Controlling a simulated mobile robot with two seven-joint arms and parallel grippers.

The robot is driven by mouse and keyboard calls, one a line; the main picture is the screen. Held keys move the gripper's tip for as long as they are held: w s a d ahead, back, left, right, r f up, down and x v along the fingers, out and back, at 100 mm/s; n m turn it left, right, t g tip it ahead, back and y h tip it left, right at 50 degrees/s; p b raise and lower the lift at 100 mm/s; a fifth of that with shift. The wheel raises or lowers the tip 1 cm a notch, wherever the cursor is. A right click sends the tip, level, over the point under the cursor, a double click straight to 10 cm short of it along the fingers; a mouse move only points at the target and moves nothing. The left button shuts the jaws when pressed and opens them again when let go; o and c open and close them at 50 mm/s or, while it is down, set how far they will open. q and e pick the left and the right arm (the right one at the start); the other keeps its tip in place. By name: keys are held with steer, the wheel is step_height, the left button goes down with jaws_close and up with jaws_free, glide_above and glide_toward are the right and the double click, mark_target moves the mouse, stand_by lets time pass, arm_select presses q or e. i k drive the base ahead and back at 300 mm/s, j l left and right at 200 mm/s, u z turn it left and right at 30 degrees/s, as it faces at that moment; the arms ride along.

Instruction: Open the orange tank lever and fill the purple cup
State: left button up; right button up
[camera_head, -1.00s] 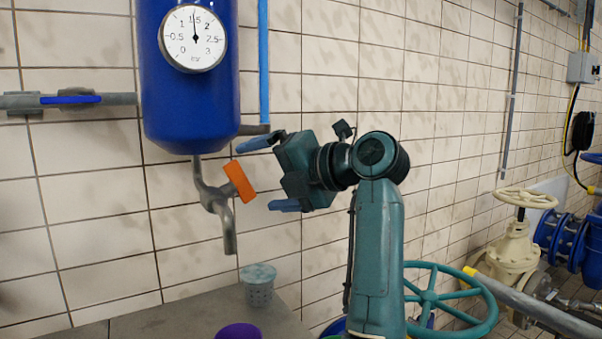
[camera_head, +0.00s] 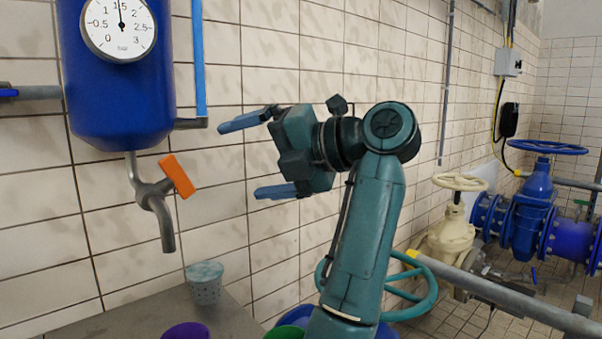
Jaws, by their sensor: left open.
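The orange lever (camera_head: 177,176) sits on the pipe tap below the blue tank (camera_head: 120,100), tilted with its top to the left. The grey spout (camera_head: 166,234) points down, and no flow shows. The purple cup (camera_head: 186,332) shows only its upper part at the bottom edge, on the grey table. It stands below and a little right of the spout in the picture. My left gripper (camera_head: 240,160) is open and empty, its blue fingers pointing left toward the lever, with a clear gap between. My right gripper is not in view.
A perforated grey-blue cup (camera_head: 205,286) stands on the grey table (camera_head: 130,312) behind the purple cup. A green container (camera_head: 284,332) is partly hidden behind my left arm. A teal handwheel (camera_head: 420,300) and a cream valve (camera_head: 452,232) are to the right. A tiled wall is behind.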

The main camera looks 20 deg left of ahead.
mark_target(176, 178)
steer(key=k+l, duration=0.7)
steer(key=k, duration=0.2)
